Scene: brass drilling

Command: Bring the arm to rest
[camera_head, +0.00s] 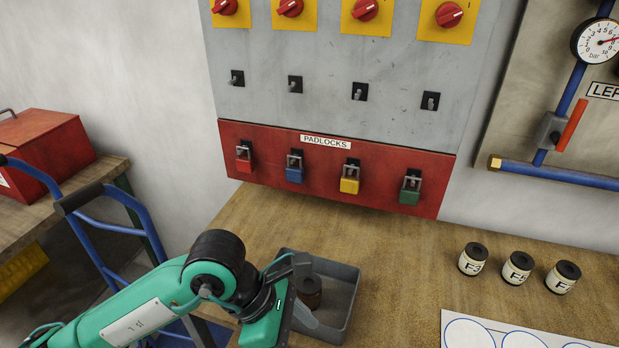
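My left arm comes in from the lower left, teal with dark joints. My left gripper (298,292) is over the left side of a grey open tray (350,310) on the wooden bench. A dark brown jar-like piece (309,289) is in the tray, right beside the gripper. The gripper's fingers are partly hidden, and I cannot tell whether they touch or hold this piece. My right gripper is not in view.
Several small labelled jars (517,267) stand on the bench (410,270) at right, behind a white sheet with circles (480,331). A red padlock board (330,172) is on the wall behind. A blue hand truck (105,222) and red toolbox (42,150) are at left.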

